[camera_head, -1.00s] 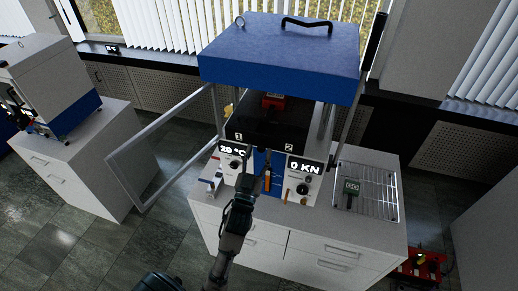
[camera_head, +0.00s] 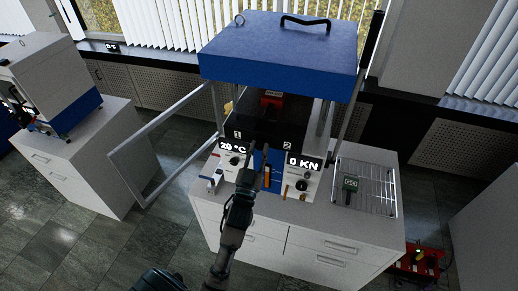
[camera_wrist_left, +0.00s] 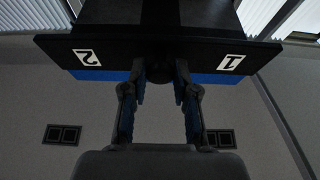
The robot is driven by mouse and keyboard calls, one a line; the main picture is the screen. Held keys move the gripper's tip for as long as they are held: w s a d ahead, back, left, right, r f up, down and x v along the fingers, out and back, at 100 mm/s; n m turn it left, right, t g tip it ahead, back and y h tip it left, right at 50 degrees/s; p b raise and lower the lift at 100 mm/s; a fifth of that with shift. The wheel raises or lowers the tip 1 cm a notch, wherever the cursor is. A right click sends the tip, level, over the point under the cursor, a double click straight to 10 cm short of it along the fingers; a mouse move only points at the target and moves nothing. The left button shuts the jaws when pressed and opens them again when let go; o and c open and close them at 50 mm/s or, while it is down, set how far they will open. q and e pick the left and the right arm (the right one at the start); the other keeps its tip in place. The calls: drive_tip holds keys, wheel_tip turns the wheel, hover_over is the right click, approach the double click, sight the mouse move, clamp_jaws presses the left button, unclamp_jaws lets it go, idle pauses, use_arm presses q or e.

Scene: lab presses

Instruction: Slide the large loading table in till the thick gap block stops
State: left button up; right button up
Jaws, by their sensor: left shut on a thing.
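The large loading table (camera_head: 262,134) is a black slab at the press front, with white labels 1 and 2 on its front edge. In the left wrist view the loading table (camera_wrist_left: 215,50) shows from close up, with its labels upside down. My left gripper (camera_wrist_left: 160,85) is shut on a dark round knob (camera_wrist_left: 182,88) at the middle of the table's front edge. In the head view my left gripper (camera_head: 258,160) is at this front edge, in front of the press. A red block (camera_head: 272,97) sits inside the press; I cannot tell whether it is the thick gap block. My right gripper is not in view.
The press has a blue top (camera_head: 280,45) and an open framed door (camera_head: 150,150) on its left. Displays (camera_head: 305,162) and small levers stand below the table.

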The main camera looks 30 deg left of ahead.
use_arm(q)
drive_tip(key=o, duration=1)
drive_tip(key=shift+d, duration=0.1)
drive_tip(key=shift+c, duration=0.2)
drive_tip(key=shift+w, duration=0.15)
drive_tip(key=v, duration=1.2)
drive_tip(key=shift+f, duration=0.1)
